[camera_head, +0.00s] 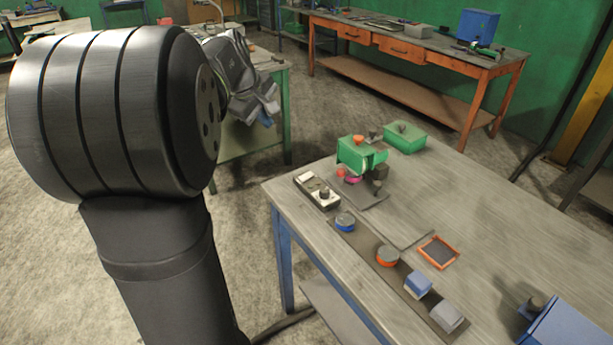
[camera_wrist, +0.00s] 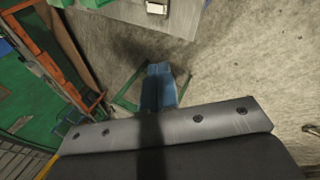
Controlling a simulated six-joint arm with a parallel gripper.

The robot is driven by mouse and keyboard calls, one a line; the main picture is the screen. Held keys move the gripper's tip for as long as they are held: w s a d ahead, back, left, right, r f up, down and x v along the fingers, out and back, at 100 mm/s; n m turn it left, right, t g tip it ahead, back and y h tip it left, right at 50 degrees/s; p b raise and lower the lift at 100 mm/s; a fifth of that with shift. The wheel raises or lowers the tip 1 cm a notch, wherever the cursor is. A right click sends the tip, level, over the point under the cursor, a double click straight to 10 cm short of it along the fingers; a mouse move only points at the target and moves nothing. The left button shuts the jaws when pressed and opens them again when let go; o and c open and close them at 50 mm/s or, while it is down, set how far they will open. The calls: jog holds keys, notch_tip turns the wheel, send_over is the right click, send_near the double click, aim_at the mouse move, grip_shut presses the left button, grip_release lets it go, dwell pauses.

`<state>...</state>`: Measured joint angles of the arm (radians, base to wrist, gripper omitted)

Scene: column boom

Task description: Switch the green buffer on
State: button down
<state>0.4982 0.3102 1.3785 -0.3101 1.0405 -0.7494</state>
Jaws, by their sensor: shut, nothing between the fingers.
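The green buffer (camera_head: 358,152) stands on a dark base plate on the grey bench. It has an orange-red part on top, and a red part and a magenta part low at its front. A small box with a pale panel and a dark knob (camera_head: 320,191) lies just left of it; I cannot tell whether it belongs to the buffer. My gripper (camera_head: 266,117) is beyond the bench's left edge, apart from the buffer. Its blue fingers show together in the wrist view (camera_wrist: 159,72), shut and empty. The buffer's switch is too small to make out.
A green box (camera_head: 405,137) stands behind the buffer. A dark strip with a blue disc (camera_head: 345,221), an orange disc (camera_head: 387,255) and two blocks runs along the front. An orange-framed tray (camera_head: 438,252) lies right of it. A blue box (camera_head: 565,325) stands front right.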

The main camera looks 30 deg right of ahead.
jog(key=w+d+f+m+t+y, duration=0.2)
jog(key=w+f+m, duration=0.2)
jog(key=f, duration=0.2)
jog(key=m+t+h, duration=0.2)
jog(key=m+t, duration=0.2)
jog(key=m, duration=0.9)
send_over(306, 178)
jog(key=a, duration=0.1)
notch_tip(306, 178, down, 10)
jog(key=shift+a, duration=0.15)
jog(key=shift+d+f, duration=0.2)
jog(key=shift+f, duration=1.2)
jog(key=shift+d+f, duration=0.15)
jog(key=shift+f, duration=1.3)
jog(key=shift+d+f, duration=0.2)
jog(key=shift+f, duration=1.2)
jog(key=shift+f, duration=0.2)
